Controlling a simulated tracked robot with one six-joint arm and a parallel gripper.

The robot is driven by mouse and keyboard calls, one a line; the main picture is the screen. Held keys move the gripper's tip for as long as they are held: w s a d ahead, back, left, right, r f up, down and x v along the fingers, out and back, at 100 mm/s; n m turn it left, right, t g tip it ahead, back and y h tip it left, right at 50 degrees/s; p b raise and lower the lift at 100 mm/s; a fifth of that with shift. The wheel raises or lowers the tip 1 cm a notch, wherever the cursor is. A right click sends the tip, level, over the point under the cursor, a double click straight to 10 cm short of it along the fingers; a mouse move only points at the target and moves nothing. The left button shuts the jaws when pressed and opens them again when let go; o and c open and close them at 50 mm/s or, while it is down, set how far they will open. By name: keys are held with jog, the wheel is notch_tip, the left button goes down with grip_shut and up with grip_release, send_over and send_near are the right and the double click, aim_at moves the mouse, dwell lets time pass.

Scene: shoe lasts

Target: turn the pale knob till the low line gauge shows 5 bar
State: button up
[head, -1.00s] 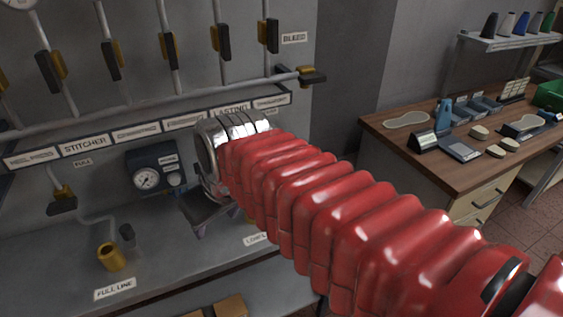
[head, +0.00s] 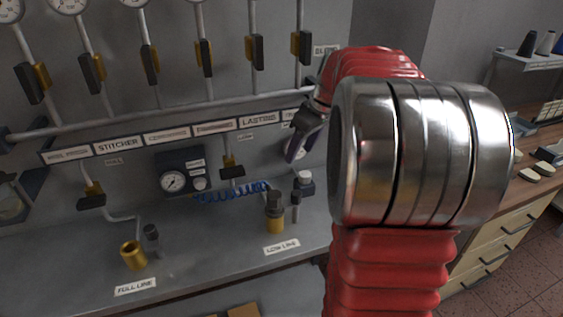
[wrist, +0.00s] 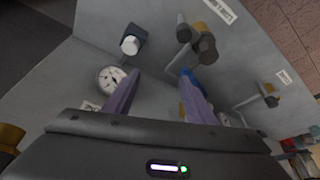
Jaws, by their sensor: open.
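The pale knob (head: 304,176) caps a dark fitting at the right of the bench, and it shows in the wrist view (wrist: 130,45). A round white gauge (wrist: 112,78) is beside the left finger in the wrist view; in the head view a gauge there is mostly hidden behind my gripper. Its reading is too small to tell. The low line sign (head: 282,247) is on the bench's front edge. My gripper (wrist: 158,77) has its purple fingers apart with nothing between them; in the head view it (head: 302,143) is above the knob, apart from it.
A brass-ended valve (head: 274,212) and a blue coiled hose (head: 232,191) are left of the knob. Another gauge (head: 173,181) with a small knob is on a dark panel further left. A row of valves and pipes lines the wall.

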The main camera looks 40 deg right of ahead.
send_near(306, 174)
jog(key=v, duration=0.5)
jog(key=shift+d+f, duration=0.15)
jog(key=shift+d, duration=0.05)
jog(key=shift+f, duration=0.1)
jog(key=x, duration=1.3)
jog(key=shift+w+a+f, duration=0.2)
jog(key=shift+w+f, duration=0.05)
jog(key=shift+c, duration=0.5)
jog(key=c, duration=0.9)
